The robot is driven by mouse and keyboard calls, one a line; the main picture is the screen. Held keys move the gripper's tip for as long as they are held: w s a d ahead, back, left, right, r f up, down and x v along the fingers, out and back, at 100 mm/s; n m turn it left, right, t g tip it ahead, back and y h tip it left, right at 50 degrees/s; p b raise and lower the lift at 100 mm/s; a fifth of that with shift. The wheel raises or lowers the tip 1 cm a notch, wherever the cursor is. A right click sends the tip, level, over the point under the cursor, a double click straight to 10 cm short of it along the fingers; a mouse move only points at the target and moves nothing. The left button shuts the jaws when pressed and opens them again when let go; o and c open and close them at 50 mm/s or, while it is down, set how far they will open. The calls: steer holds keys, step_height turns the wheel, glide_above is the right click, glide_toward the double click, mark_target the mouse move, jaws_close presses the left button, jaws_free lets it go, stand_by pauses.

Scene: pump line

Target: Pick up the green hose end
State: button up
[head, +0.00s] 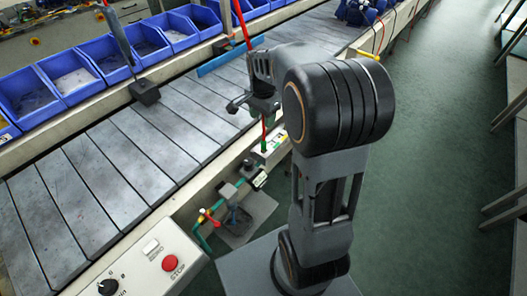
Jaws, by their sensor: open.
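My gripper (257,106) is above the near edge of the conveyor, jaws open, pointing down. A thin red hose or rod (266,128) shows just below it; I cannot tell if it passes between the jaws or behind them. A green hose (203,238) curves beside the conveyor's near side, lower and to the left of my gripper, next to red and yellow fittings (208,216). Another small green part (264,145) shows under the red piece. Which green part is the loose hose end is too small to tell. I see nothing held.
A grey slatted conveyor (120,160) runs diagonally, with blue bins (65,75) behind it. A control box with a red stop button (170,263) stands at the front left.

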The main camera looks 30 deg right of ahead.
mark_target(264, 140)
steer(key=shift+m, duration=0.6)
steer(key=f, duration=0.5)
steer(key=w+d+f+b, duration=0.1)
steer(key=f, duration=0.2)
steer(key=shift+f, duration=0.35)
steer(key=shift+s+a+f, duration=0.1)
steer(key=shift+f, duration=3.2)
jaws_close()
steer(key=shift+r, duration=0.1)
